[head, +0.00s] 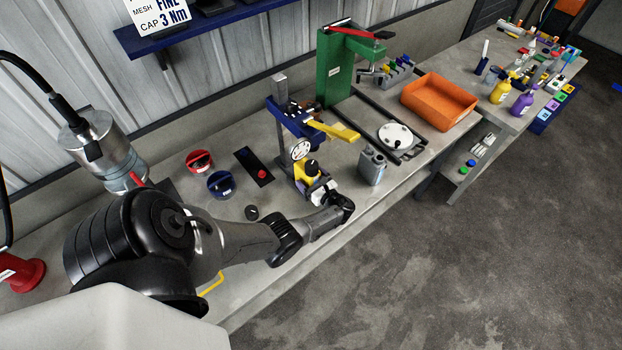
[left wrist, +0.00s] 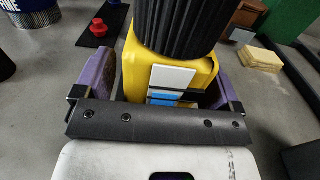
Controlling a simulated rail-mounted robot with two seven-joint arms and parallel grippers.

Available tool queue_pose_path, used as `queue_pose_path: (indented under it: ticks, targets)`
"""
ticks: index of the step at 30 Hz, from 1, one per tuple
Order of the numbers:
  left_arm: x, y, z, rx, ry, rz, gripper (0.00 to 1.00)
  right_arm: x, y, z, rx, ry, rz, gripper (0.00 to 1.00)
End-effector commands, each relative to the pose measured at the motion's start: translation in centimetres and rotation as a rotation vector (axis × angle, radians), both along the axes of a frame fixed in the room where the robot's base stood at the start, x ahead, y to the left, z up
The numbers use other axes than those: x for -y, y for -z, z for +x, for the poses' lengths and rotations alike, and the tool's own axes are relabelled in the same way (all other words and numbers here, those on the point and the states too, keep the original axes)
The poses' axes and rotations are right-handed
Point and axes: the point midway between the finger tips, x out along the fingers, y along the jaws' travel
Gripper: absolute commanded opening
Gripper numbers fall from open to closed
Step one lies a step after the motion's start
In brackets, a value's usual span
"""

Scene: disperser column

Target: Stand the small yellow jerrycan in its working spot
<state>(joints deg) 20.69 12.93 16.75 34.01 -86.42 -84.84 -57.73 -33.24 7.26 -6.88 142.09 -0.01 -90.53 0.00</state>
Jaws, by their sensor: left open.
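The small yellow jerrycan (head: 304,173) stands upright on the bench by the foot of a blue stand with a yellow lever (head: 334,131). It has a black ribbed cap and a white and blue label. In the left wrist view the jerrycan (left wrist: 172,75) fills the space between the purple finger pads of my left gripper (left wrist: 160,85). In the head view my left gripper (head: 316,186) is low at the jerrycan's near side, its jaws open around it. The jerrycan's base is hidden. I cannot tell which place is its working spot. My right gripper is out of view.
A grey canister (head: 372,166) stands close right of the gripper. A red-rimmed tin (head: 199,161), a blue tin (head: 221,184) and a dark plate with a red knob (head: 254,166) lie left. A green press (head: 336,70) and orange tray (head: 438,100) stand farther along.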

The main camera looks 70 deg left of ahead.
Motion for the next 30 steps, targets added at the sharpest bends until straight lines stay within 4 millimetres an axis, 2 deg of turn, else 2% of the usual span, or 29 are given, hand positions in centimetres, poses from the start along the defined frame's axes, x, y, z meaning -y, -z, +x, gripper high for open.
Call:
queue_pose_path:
  ticks: [5, 8, 21, 30]
  targets:
    - [0.4, 0.1, 0.1, -0.001, 0.001, -0.003, 0.89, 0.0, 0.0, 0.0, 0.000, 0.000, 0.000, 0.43]
    - [1.4, 0.2, 0.4, -0.001, 0.002, -0.004, 0.89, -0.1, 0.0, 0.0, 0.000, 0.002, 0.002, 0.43]
    - [9.3, 0.2, 3.0, 0.000, 0.001, -0.003, 0.89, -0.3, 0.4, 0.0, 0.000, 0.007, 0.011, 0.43]
    - [12.5, 0.0, 4.0, 0.000, 0.000, -0.001, 0.89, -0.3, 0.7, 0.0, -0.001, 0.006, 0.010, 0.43]
